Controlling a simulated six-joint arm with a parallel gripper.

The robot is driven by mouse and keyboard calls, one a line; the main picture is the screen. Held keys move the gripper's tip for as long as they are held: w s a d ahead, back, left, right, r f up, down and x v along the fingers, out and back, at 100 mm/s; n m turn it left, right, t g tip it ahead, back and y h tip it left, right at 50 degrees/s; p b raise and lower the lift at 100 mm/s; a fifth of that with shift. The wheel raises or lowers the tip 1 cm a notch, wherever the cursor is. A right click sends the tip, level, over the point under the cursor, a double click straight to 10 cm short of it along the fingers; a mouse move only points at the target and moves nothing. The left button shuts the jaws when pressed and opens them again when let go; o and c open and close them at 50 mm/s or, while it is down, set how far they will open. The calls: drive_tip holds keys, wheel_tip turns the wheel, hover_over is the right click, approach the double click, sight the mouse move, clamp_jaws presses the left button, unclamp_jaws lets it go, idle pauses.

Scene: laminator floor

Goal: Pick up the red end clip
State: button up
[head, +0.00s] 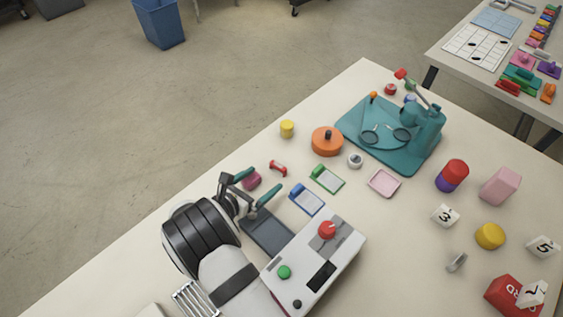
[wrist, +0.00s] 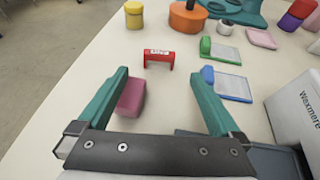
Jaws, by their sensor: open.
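The red end clip (head: 278,168) lies on the cream table, beyond my gripper (head: 257,184) in the head view. In the wrist view the red end clip (wrist: 158,57) is a small bar with a pale label on top and legs at both ends. It sits ahead of my gripper (wrist: 161,76), roughly centred between the two teal fingers and apart from them. The fingers are wide open and nothing is held between them. A magenta block (wrist: 131,97) lies beside the left finger; whether they touch I cannot tell.
A green-ended plate (head: 327,179) and a blue-ended plate (head: 307,200) lie right of the clip. The white laminator (head: 340,252) stands nearer. An orange round container (head: 327,141) and a yellow cylinder (head: 287,128) stand beyond. Table around the clip is clear.

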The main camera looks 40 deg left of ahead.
sight(276, 167)
drive_tip(key=x, duration=0.8)
drive_tip(key=shift+w+a+r, duration=0.15)
drive_tip(key=shift+w+r, duration=0.05)
drive_tip(key=shift+w, duration=0.1)
drive_tip(key=c, duration=1.4)
